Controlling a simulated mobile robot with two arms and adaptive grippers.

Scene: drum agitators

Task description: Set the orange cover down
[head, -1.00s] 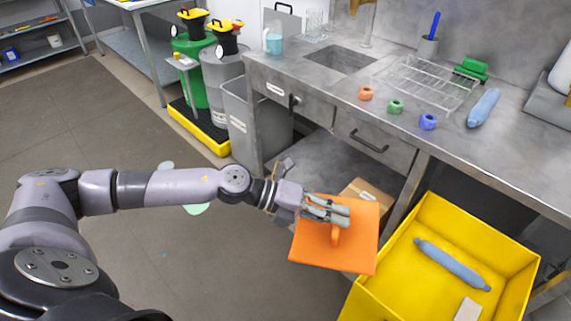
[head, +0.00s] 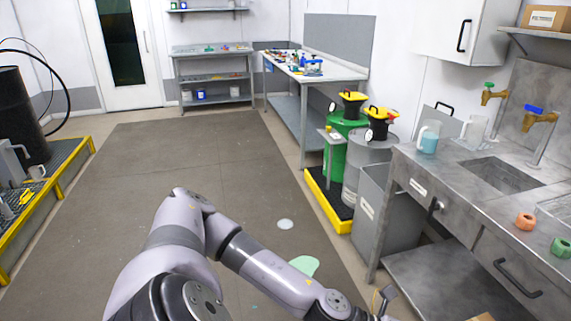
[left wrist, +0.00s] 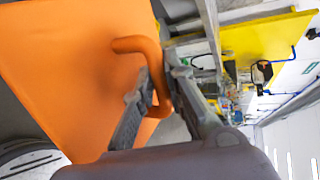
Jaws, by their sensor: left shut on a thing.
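The orange cover (left wrist: 70,80) is a flat panel with a bent orange handle, large on the left of the left wrist view. My left gripper (left wrist: 158,72) has its two grey fingers closed on that handle, and the panel hangs from it. In the head view my left arm runs to the bottom edge, where only part of the wrist shows. The cover and fingers are outside the head view. My right gripper is in neither view.
Open grey floor (head: 150,190) spreads ahead, with a pale green patch (head: 304,265) and a whitish patch (head: 285,224). A green drum (head: 333,160) and grey drum (head: 362,160) stand on a yellow-edged pallet (head: 324,200). A grey bin (head: 385,215) stands beside the sink counter (head: 450,185).

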